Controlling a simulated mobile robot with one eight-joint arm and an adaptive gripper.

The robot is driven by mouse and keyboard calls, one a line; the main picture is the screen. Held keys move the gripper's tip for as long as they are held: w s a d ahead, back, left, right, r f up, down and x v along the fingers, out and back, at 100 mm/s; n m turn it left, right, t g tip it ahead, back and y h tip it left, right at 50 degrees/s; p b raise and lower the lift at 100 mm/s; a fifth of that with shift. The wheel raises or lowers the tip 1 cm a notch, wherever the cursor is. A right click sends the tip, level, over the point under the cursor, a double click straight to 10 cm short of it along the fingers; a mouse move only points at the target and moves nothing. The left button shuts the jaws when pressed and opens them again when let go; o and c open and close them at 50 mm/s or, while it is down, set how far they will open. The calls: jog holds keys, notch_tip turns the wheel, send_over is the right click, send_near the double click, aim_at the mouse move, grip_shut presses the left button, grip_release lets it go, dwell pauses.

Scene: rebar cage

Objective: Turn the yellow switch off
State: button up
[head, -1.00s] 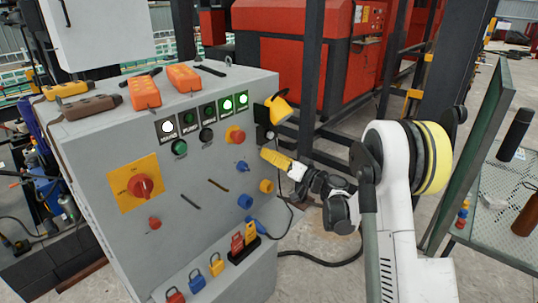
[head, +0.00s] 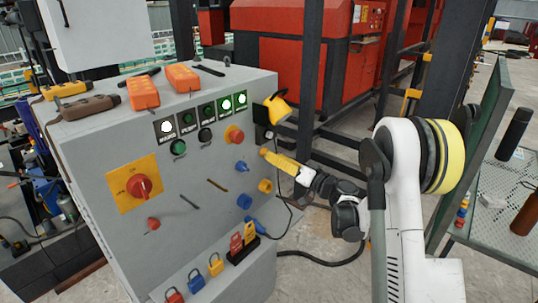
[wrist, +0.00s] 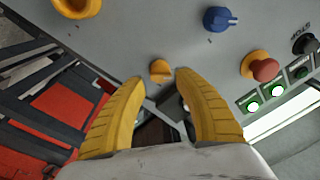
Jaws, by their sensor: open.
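The yellow switch (wrist: 160,70) is a small knob on the grey control panel (head: 195,215). In the wrist view it shows just ahead of the gap between my fingertips. My gripper (wrist: 162,77) is open, with one yellow finger on each side of that gap, and nothing is held. I cannot tell whether the fingertips touch the switch. In the head view my gripper (head: 264,152) reaches the panel's right edge from the right and seems to hide the switch. The switch's exact setting is too small to read.
Near the switch are a blue knob (wrist: 221,18), a red push button (wrist: 264,69) on a yellow ring and a yellow ring fitting (head: 265,186). A yellow hooded part (head: 277,106) sticks out above my gripper. Dark frame posts stand behind my arm.

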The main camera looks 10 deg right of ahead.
jog(key=r+v, duration=0.1)
jog(key=v, duration=0.7)
jog(key=shift+s+d+f, duration=0.25)
jog(key=shift+f, duration=0.25)
jog(key=s+a+r+g+h, duration=0.4)
jog(key=s+a+g, duration=0.3)
jog(key=s+a, duration=0.5)
jog(key=s+d+f+h, duration=0.1)
jog(key=s+d+h, duration=0.1)
jog(key=s, duration=0.8)
jog(key=s+d+f+g+h, duration=0.1)
jog(key=s+d+h, duration=0.2)
jog(key=s, duration=0.7)
jog(key=shift+s+m+h, duration=0.2)
jog(key=shift+m+h, duration=0.1)
jog(key=shift+h, duration=0.8)
